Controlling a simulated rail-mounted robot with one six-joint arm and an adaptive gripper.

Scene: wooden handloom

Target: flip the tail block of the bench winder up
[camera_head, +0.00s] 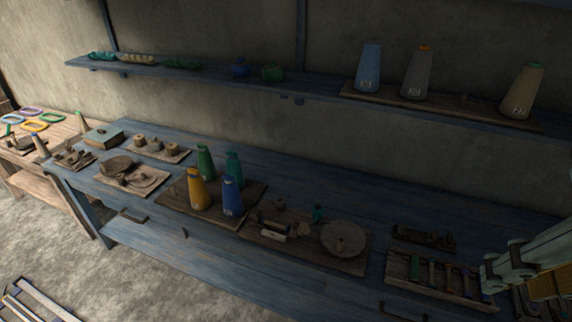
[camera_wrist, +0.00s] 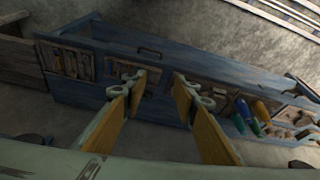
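On the blue bench, a wooden board (camera_head: 262,236) carries what looks like the bench winder, with a round wooden disc (camera_head: 343,238), a pale roll (camera_head: 272,235) and small wooden blocks. Which block is the tail block, and whether it is up or down, is too small to tell. My gripper (camera_head: 508,268) is at the right edge of the head view, partly cut off, well to the right of this board. In the wrist view my gripper (camera_wrist: 157,82) has its two yellow-sided fingers wide apart with nothing between them. The winder is not clearly visible there.
Yarn cones (camera_head: 198,190) stand on a board left of the winder. A tool rack (camera_head: 440,277) lies to its right, near my gripper. A wall shelf (camera_head: 310,83) with more cones runs above the blue bench (camera_head: 160,238). The floor (camera_head: 130,280) in front is mostly clear.

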